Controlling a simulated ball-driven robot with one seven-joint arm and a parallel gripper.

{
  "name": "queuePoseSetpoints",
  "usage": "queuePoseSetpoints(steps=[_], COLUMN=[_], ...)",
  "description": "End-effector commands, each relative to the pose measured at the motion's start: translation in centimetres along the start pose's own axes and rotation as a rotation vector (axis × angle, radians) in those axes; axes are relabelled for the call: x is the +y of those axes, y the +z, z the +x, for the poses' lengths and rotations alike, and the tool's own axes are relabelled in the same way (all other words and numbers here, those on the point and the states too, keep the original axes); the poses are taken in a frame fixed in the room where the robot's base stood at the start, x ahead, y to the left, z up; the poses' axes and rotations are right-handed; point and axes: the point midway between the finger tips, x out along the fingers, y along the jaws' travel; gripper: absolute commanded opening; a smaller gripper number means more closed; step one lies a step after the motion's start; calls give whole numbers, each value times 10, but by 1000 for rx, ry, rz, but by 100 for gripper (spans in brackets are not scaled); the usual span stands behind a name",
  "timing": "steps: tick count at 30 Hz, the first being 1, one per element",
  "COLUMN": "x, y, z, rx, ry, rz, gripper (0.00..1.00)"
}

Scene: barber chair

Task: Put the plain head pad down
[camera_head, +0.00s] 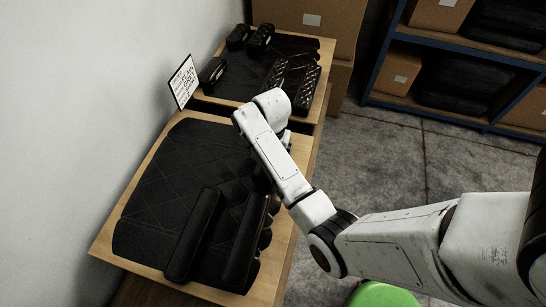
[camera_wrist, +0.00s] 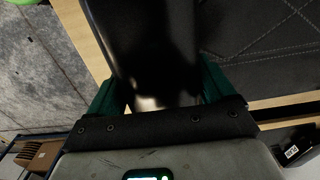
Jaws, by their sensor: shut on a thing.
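My gripper (camera_wrist: 160,88) shows in the wrist view with a green finger on each side of a smooth black pad (camera_wrist: 140,35), and it is shut on this pad. The pad looks plain, without stitching. In the head view my white arm hides the gripper and most of the held pad, above the right side of the near table (camera_head: 107,250). A large black quilted panel (camera_head: 165,170) lies on that table. A long plain black pad (camera_head: 194,235) lies on the panel, with a second dark long pad (camera_head: 243,243) to its right.
The far table (camera_head: 322,60) holds smaller black pads (camera_head: 260,40) and studded quilted pads (camera_head: 307,90). A small printed sign (camera_head: 183,82) stands by the wall between the tables. A blue shelf (camera_head: 385,45) with cardboard boxes stands at the back right. The panel's left part is bare.

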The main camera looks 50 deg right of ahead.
Motion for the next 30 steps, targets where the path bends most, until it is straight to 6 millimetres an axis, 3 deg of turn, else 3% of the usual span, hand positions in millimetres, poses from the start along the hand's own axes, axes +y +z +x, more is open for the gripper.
queuePoseSetpoints(steps=[6, 17, 18, 23, 30], x=[2, 2, 2, 2, 2], y=[-1, -1, -1, -1, -1], z=[24, 28, 29, 28, 27], rx=[-1, 0, -1, -1, -1], ry=[1, 1, 1, 1, 1], rz=[2, 2, 2, 2, 2], gripper=[43, 43, 84, 99, 100])
